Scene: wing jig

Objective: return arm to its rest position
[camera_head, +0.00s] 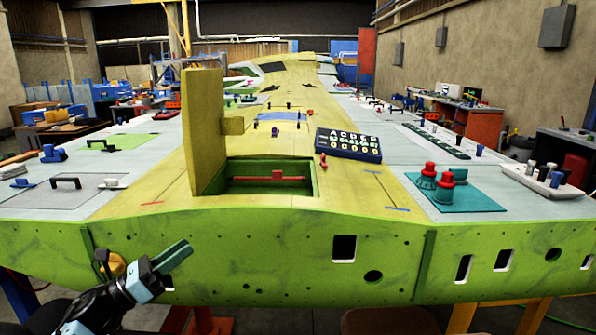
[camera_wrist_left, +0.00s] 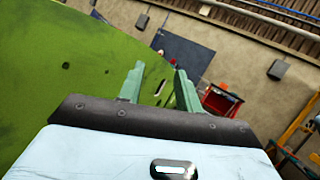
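My left gripper (camera_head: 172,257) is in front of the green front face of the wing (camera_head: 290,250), low on the left in the head view. Its arm comes in from the bottom left. In the left wrist view its two green fingers (camera_wrist_left: 158,80) stand apart with nothing between them. The green wing face (camera_wrist_left: 70,60) fills the left of that view. Whether the fingertips touch the wing cannot be told. My right gripper is not in view.
An open hatch (camera_head: 270,178) with an upright yellow panel (camera_head: 203,130) sits on the wing. A dark lettered case (camera_head: 348,146), red knobs on a teal mat (camera_head: 462,197) and a grey tray (camera_head: 540,180) lie to the right. Handles lie on the left.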

